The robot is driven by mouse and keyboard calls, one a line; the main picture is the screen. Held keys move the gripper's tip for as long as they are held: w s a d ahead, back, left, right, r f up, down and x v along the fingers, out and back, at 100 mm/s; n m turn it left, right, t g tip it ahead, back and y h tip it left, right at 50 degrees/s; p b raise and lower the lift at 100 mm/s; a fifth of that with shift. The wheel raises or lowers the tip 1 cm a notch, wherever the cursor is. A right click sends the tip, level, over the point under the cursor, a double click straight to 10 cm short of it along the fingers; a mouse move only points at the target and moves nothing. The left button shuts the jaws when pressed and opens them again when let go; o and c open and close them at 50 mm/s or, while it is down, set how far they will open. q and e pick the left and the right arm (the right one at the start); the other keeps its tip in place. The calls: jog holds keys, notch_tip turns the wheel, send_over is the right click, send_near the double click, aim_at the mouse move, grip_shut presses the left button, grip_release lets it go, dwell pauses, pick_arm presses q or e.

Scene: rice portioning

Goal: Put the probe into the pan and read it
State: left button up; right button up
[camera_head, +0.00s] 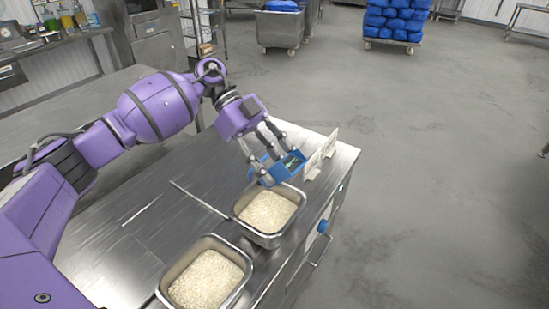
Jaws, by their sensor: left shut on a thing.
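My left gripper (264,160) is shut on a blue probe unit (291,165) with a dark face, just behind the farther pan. Whether its tip touches the rice is hidden. The farther metal pan (240,222) holds white rice (267,211) and stands near the counter's right edge. A second metal pan (165,288) with rice (206,280) stands nearer to me, to its left. My right gripper is not in view.
The steel counter (110,255) has a thin rod (198,200) and a pale strip (141,209) on it. Small white upright cards (313,164) stand near its right edge. A grey bin (279,27) and a cart of blue bags (396,20) stand beyond open floor.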

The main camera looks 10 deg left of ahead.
pick_arm(q)
jog(key=shift+s+d+f, duration=0.1)
jog(key=shift+s+f, duration=0.1)
jog(key=shift+f, duration=0.2)
notch_tip(320, 180, down, 4)
jog(key=shift+f+b, duration=0.2)
jog(key=shift+b, duration=0.7)
notch_tip(320, 180, down, 6)
jog(key=b, duration=0.3)
jog(key=shift+f, duration=0.2)
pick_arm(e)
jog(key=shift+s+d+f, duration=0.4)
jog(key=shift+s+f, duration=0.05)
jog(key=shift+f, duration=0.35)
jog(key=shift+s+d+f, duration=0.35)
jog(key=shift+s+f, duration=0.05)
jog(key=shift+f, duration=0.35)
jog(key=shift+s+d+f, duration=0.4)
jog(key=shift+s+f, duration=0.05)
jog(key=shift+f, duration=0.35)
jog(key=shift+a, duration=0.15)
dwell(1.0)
